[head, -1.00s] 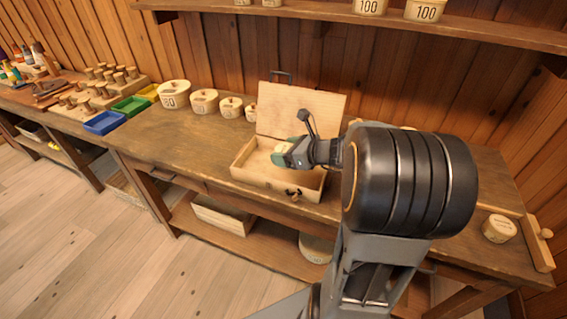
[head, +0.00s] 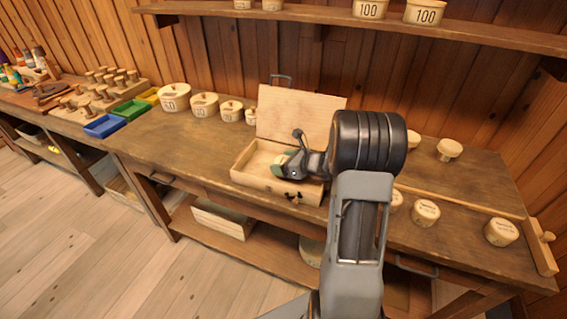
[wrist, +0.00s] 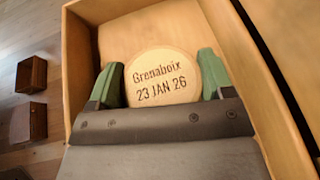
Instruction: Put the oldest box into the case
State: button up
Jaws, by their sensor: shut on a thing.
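My gripper (head: 281,166) is shut on a round pale wooden box (wrist: 162,62), which lies between the two green fingers in the wrist view. Its top reads "Grenaboix 23 JAN 26". The open wooden case (head: 250,182) stands on the bench with its lid (head: 300,112) raised at the back. The gripper and box are within the case's walls, seen from above; the case wall (wrist: 80,75) also shows in the wrist view. Whether the box touches the case floor I cannot tell. Similar round boxes stand at the right of the bench (head: 425,213), (head: 501,231), their labels too small to read.
A long wooden strip (head: 470,204) with an end block (head: 541,255) lies by the right-hand boxes. Lidded pots (head: 174,97) in falling sizes stand left of the case. Colored trays (head: 104,126) lie further left. A shelf (head: 330,15) runs above.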

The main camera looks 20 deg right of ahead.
jog(key=shift+f, duration=0.15)
jog(key=shift+f+b, duration=0.15)
jog(key=shift+b, duration=0.15)
jog(key=o, duration=0.9)
